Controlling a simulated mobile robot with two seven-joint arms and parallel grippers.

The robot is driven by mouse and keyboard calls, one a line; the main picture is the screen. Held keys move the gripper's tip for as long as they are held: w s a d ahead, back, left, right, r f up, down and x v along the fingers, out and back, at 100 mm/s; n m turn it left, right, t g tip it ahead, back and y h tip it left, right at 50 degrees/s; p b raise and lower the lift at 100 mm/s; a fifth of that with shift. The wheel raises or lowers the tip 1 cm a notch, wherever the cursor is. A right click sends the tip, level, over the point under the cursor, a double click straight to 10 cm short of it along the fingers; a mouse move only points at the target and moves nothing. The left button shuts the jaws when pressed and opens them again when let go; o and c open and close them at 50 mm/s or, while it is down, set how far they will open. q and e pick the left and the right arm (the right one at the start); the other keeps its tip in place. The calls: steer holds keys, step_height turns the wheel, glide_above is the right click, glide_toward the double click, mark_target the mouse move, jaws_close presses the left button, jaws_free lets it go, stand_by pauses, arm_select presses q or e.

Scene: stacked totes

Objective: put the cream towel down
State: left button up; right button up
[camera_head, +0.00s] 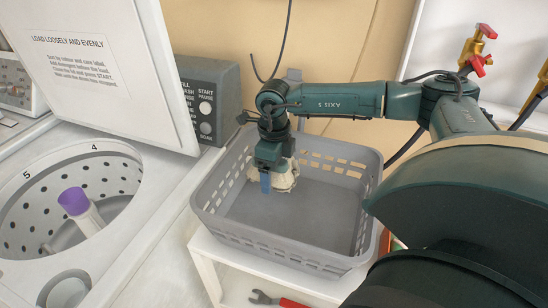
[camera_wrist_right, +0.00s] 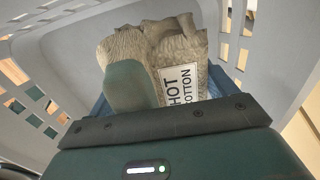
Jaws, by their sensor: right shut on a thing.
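The cream towel (camera_head: 285,178) hangs bunched from my right gripper (camera_head: 268,182), inside the grey laundry basket (camera_head: 318,258) near its left back part. My right gripper is shut on the towel and points down; whether the towel touches the basket floor I cannot tell. In the right wrist view, the towel (camera_wrist_right: 150,50) shows tan and folded, with a white label (camera_wrist_right: 183,85) reading "HOT" and "COTTON", between the fingers of my gripper (camera_wrist_right: 135,85). The basket's slotted walls (camera_wrist_right: 65,60) surround it. My left gripper is not in view.
The basket stands on a white stand (camera_head: 205,248). To the left is an open washer with a perforated drum (camera_head: 115,180) and a purple-topped post (camera_head: 75,202). Its raised lid (camera_head: 105,80) rises beside the basket. A red-handled tool (camera_head: 275,299) lies below. The basket's right side is empty.

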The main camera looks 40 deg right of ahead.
mark_target(274, 179)
steer(key=shift+f, duration=1.55)
steer(key=shift+f, duration=0.3)
steer(key=o, duration=1)
steer(key=shift+r, duration=0.1)
